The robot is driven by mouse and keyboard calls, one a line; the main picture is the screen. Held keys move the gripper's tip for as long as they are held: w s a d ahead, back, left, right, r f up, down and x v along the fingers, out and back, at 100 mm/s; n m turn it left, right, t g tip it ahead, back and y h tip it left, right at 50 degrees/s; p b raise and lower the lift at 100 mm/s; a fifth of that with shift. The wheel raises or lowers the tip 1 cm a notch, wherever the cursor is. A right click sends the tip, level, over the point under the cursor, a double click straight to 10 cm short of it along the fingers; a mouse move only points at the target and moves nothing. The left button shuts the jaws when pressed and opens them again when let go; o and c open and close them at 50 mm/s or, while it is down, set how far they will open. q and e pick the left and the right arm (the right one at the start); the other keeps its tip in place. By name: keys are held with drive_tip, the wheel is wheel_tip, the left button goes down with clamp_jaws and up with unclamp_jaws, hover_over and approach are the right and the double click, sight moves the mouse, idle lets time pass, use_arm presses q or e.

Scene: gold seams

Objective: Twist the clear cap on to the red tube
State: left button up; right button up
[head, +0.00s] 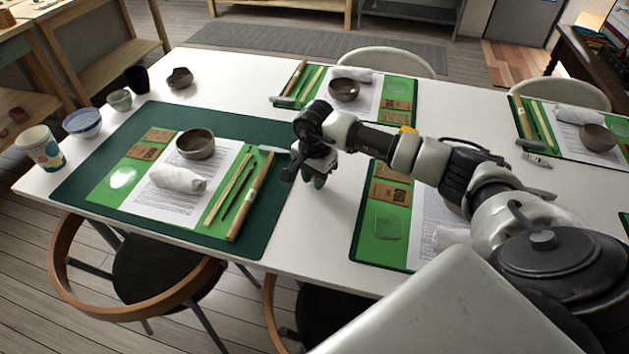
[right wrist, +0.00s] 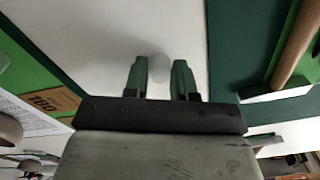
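My right gripper (head: 318,181) points down close over the white table, right of the near-left green mat. In the right wrist view its two green fingers (right wrist: 160,66) stand apart. A faint, pale round thing (right wrist: 160,69) shows between the fingers; it may be the clear cap, and I see a small gap on each side. I cannot make out a red tube in either view. My left gripper is not in view.
The dark green mat (head: 80,182) holds a bowl (head: 195,144), a rolled white cloth (head: 178,179) and wooden sticks (head: 250,198). Similar settings lie to the right and at the back. Bare table surrounds the gripper.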

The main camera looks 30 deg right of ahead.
drive_tip(key=c, duration=0.4)
clamp_jaws()
drive_tip(key=shift+r, duration=0.1)
drive_tip(key=shift+r, duration=0.55)
wheel_tip(320, 180, up, 3)
drive_tip(key=shift+f, duration=0.1)
drive_tip(key=s+a+r, duration=0.1)
drive_tip(key=s+r, duration=0.6)
drive_tip(key=s, duration=0.4)
drive_tip(key=shift+s+b, duration=0.35)
